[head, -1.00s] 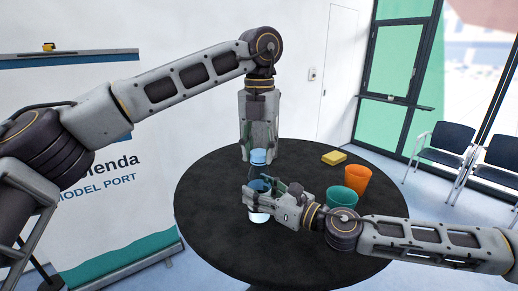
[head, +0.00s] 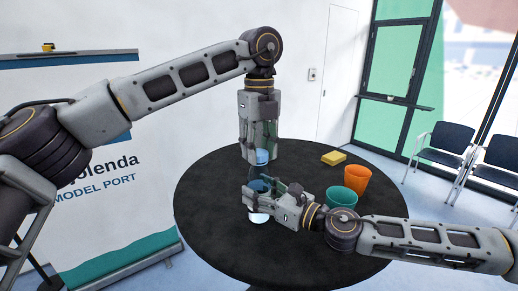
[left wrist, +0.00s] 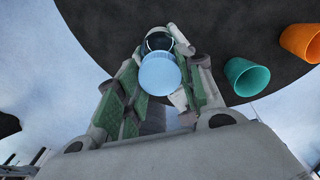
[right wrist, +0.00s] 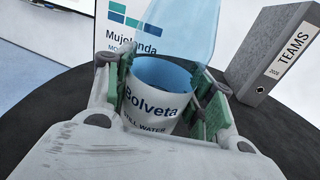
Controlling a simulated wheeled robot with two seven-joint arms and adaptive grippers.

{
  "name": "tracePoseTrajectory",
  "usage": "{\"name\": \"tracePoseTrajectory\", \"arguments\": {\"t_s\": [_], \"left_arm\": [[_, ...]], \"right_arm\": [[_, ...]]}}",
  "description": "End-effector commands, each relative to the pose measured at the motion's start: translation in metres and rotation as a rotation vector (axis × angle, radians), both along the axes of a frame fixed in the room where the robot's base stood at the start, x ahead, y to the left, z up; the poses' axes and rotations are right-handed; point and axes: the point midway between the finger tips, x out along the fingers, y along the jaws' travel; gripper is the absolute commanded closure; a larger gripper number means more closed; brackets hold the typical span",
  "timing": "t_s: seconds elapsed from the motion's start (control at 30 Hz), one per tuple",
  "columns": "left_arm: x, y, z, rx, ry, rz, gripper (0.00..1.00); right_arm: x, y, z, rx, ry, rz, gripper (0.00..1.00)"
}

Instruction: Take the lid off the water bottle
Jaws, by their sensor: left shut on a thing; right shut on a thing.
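The water bottle (right wrist: 155,108) is upright, with a white "Bolveta still water" label and a bluish upper part. My right gripper (head: 258,197) is shut around its body from the side, low over the table. The light blue lid (left wrist: 160,72) is between the fingers of my left gripper (head: 261,155), which points down from above and is shut on it. In the head view the lid (head: 262,157) is directly above the bottle with a dark gap between them. In the left wrist view the bottle's round top (left wrist: 157,42) shows past the lid.
A teal cup (head: 341,199), an orange cup (head: 357,179) and a yellow sponge-like block (head: 333,158) stand right of the bottle on the round black table (head: 215,215). A grey "TEAMS" binder (right wrist: 277,55) stands behind. The table's left side is clear.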

Motion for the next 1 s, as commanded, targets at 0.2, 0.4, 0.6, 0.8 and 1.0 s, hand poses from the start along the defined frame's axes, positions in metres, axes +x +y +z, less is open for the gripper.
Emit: {"name": "tracePoseTrajectory", "arguments": {"t_s": [0.2,0.4,0.6,0.8,1.0], "left_arm": [[0.0000,-0.0006,0.0004,-0.001,-0.001,0.181,0.91],[0.0002,-0.0003,0.0007,0.000,-0.001,0.348,0.91],[0.0005,0.0000,0.0005,0.000,-0.001,0.441,0.91],[0.0005,-0.0002,0.0007,0.000,-0.002,0.442,0.91],[0.0003,-0.0001,0.0007,0.000,-0.002,0.440,0.91]], "right_arm": [[-0.0010,0.0010,-0.0003,-0.001,0.000,0.003,1.00],[-0.0011,0.0010,-0.0003,-0.001,0.000,0.003,1.00],[-0.0013,0.0011,-0.0003,-0.001,0.001,0.004,1.00],[-0.0011,0.0010,-0.0003,-0.001,0.001,0.003,1.00],[-0.0009,0.0009,-0.0004,-0.001,0.001,0.003,1.00]]}}
